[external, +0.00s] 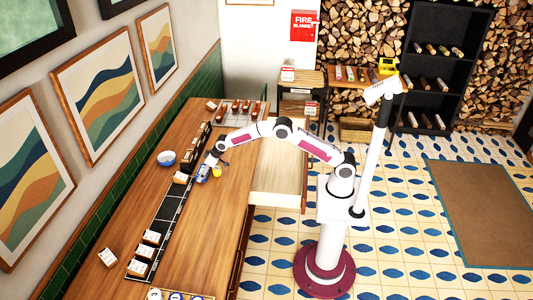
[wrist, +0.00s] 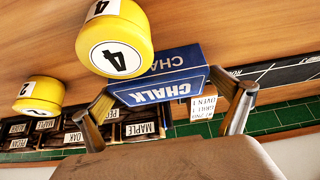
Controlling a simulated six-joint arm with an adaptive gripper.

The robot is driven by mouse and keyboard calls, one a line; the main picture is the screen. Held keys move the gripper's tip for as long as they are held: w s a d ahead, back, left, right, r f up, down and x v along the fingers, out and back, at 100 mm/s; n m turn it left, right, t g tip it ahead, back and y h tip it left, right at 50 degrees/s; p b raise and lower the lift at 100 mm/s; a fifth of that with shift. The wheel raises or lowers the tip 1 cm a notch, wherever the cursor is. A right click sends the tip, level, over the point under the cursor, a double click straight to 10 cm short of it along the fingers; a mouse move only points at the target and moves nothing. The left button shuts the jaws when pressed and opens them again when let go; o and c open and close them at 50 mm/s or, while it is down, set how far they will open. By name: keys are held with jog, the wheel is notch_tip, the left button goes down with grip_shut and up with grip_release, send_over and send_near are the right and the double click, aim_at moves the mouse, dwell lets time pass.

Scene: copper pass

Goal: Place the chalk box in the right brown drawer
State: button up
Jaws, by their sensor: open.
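The blue chalk box (wrist: 160,88), with white CHALK lettering, lies on the wooden counter; it also shows in the external view (external: 202,173). My gripper (wrist: 165,103) is open, with one finger near each end of the box. I cannot tell whether the fingers touch it. In the external view my gripper (external: 214,160) is low over the counter beside the box. A pulled-out drawer (external: 278,185) with a pale, empty-looking inside stands out from the counter's right side, under my arm. I cannot tell if it is the right brown drawer.
A yellow piece marked 4 (wrist: 112,45) stands close against the box's near side in the wrist view, and a yellow piece marked 2 (wrist: 40,95) is further left. Labelled maple and oak holders (wrist: 105,132) lie beyond.

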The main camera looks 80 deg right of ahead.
dwell(0.3)
jog(key=c, duration=1.4)
jog(key=shift+o, duration=0.2)
jog(key=shift+r, duration=0.1)
jog(key=shift+r, duration=4.95)
